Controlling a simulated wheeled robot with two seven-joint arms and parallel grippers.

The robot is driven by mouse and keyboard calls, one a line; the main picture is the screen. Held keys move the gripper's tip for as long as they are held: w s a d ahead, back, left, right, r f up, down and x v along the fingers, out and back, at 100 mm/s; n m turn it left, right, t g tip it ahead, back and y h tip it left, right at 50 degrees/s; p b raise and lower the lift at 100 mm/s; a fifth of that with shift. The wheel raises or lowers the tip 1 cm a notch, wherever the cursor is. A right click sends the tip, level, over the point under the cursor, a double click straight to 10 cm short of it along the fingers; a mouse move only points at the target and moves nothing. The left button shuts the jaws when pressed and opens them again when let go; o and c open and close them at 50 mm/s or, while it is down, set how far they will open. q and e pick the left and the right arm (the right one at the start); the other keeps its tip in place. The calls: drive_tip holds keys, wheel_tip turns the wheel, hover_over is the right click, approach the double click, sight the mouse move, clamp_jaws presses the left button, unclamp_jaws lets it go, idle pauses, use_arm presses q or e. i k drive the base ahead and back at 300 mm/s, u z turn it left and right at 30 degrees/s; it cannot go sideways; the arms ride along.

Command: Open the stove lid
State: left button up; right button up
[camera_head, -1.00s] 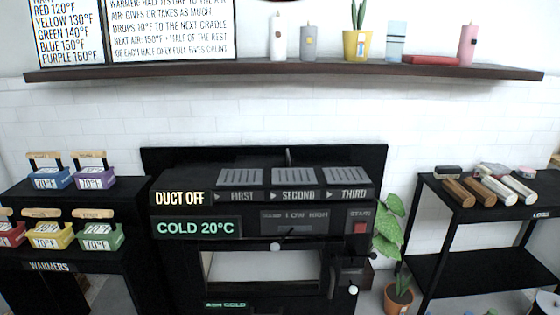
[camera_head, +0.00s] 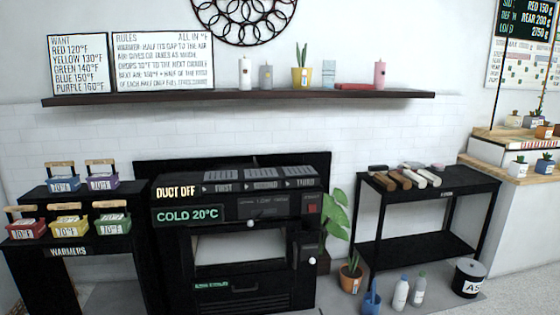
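The black stove (camera_head: 172,250) stands against the white wall, left of centre. Its top front has a "DUCT OFF" strip (camera_head: 176,192) and three grey vent-like plates (camera_head: 262,174) labelled first, second and third. Below is a green-lit "COLD 20°C" display (camera_head: 187,215). Under it is a pale rectangular opening or window (camera_head: 240,248), with a white knob (camera_head: 250,223) at its top edge. I cannot tell which part is the lid. Neither of my grippers shows in the head view.
Left is a black warmer stand (camera_head: 75,252) with several coloured, wood-handled warmers. Right are a potted plant (camera_head: 350,275), a black shelf table (camera_head: 415,250) carrying wood-like bars, bottles (camera_head: 401,293) and a black bin (camera_head: 468,278). A wall shelf (camera_head: 240,99) hangs above.

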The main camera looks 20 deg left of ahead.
sight(237, 165)
drive_tip(key=u, duration=0.05)
drive_tip(key=i, duration=2.3)
drive_tip(key=u, duration=1.7)
drive_tip(key=i, duration=1.05)
drive_tip(key=u, duration=1.05)
